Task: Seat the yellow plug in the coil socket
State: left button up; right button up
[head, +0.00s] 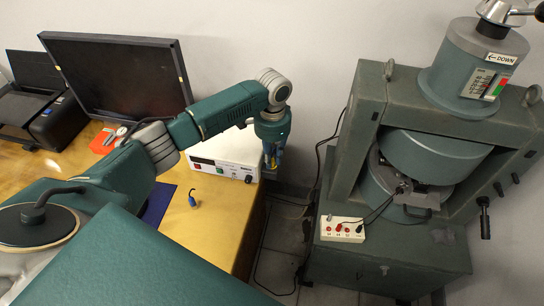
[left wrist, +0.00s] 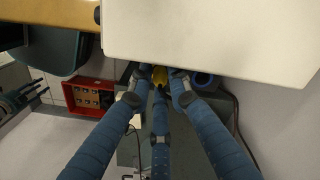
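My left gripper (head: 271,160) points down just beyond the right end of the wooden desk, beside the white power supply box. In the left wrist view its three blue fingers (left wrist: 160,80) come together around the yellow plug (left wrist: 160,74); only a small part of the plug shows between the fingertips. A small terminal box (head: 342,229) with red, white and dark sockets sits on the magnet's base; I cannot tell which one is the coil socket. My right gripper is not in view.
The power supply (head: 226,154) stands close beside my left gripper. A small blue plug (head: 193,198) stands on the desk (head: 215,225). The big green magnet (head: 445,150) stands at right. Dark cables hang in the gap between. A red crate (left wrist: 90,95) shows below in the wrist view.

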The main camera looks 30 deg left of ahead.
pick_arm(q)
notch_tip(320, 180, up, 12)
jog(key=b, duration=0.1)
jog(key=shift+r, duration=0.2)
dwell(0.4)
dwell(0.4)
